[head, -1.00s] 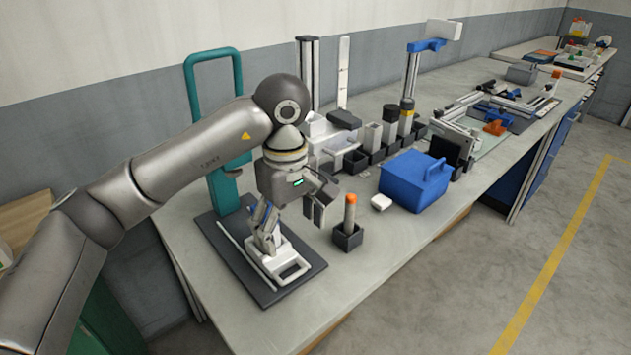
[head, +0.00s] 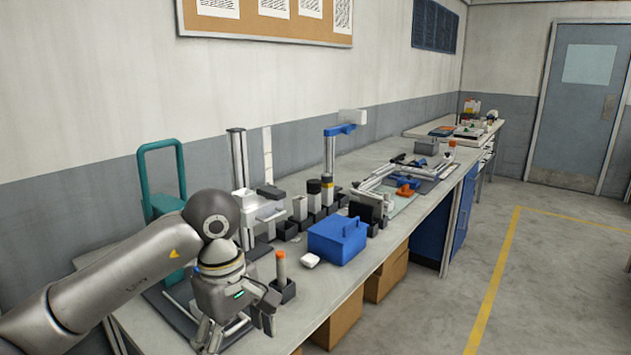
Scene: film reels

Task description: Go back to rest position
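My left gripper (head: 238,332) comes in from the lower left in the head view. Its two fingers point down and stand apart, with nothing visible between them. It hangs in front of an orange-topped tube (head: 281,264), which stands upright in a small black holder (head: 288,292). A white frame-like piece on a dark mat (head: 187,322) shows partly behind and below the fingers. Whether the fingers touch it cannot be told. My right gripper is out of view.
Black holders and a grey post (head: 238,160) line the back. A green frame (head: 145,180) stands behind my arm. The floor (head: 550,290) on the right is clear.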

